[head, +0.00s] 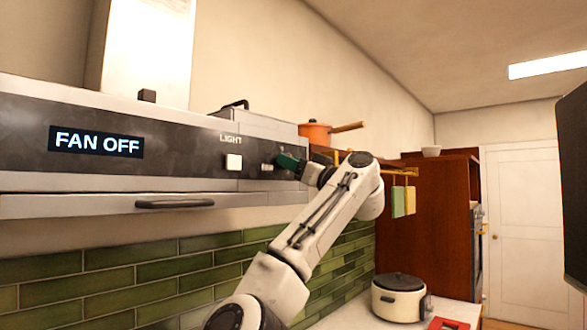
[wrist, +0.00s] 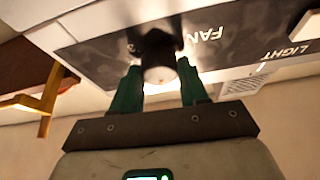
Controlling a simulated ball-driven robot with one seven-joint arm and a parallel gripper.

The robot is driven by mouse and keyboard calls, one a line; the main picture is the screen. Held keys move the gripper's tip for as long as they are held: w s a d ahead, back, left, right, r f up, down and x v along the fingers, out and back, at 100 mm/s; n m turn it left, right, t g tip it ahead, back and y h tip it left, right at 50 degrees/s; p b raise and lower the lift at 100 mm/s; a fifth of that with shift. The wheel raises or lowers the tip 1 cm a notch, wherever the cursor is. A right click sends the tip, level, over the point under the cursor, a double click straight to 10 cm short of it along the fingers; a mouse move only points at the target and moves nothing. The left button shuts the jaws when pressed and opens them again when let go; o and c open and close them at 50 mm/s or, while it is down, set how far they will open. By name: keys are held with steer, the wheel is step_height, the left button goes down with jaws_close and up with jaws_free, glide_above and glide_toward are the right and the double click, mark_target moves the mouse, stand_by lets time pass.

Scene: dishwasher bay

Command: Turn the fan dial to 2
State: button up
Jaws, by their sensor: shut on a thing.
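The range hood (head: 30,170) has a dark front panel with a lit display (head: 96,142) that reads FAN OFF. In the wrist view the dark, round fan dial (wrist: 158,50) sits beside the printed word FAN. My gripper (wrist: 160,74) has its two green fingers on either side of the dial and is shut on it. In the head view my gripper (head: 289,162) is at the right end of the panel and hides most of the dial. The dial's pointer and number marks cannot be made out.
A white light switch (head: 233,162) sits under the word LIGHT, left of my gripper. A bar handle (head: 175,204) runs along the hood's lower edge. An orange pot (head: 315,132) stands just behind my gripper. A rice cooker (head: 399,297) is on the counter below.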

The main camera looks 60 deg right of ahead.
steer(key=shift+a+r+m+g+h+p, duration=0.2)
steer(key=shift+m+g+h, duration=0.8)
steer(key=shift+m, duration=2.55)
steer(key=shift+d+f+m+g+h+p, duration=0.1)
steer(key=shift+m+g+h+p, duration=0.4)
steer(key=shift+m+g, duration=1.95)
steer(key=shift+a+r+m+g+h+p, duration=0.15)
steer(key=shift+m+h, duration=0.75)
steer(key=shift+m, duration=3.7)
steer(key=o, duration=1)
steer(key=shift+o, duration=0.2)
steer(key=b+v, duration=0.4)
steer(key=v, duration=0.6)
steer(key=shift+s, duration=0.3)
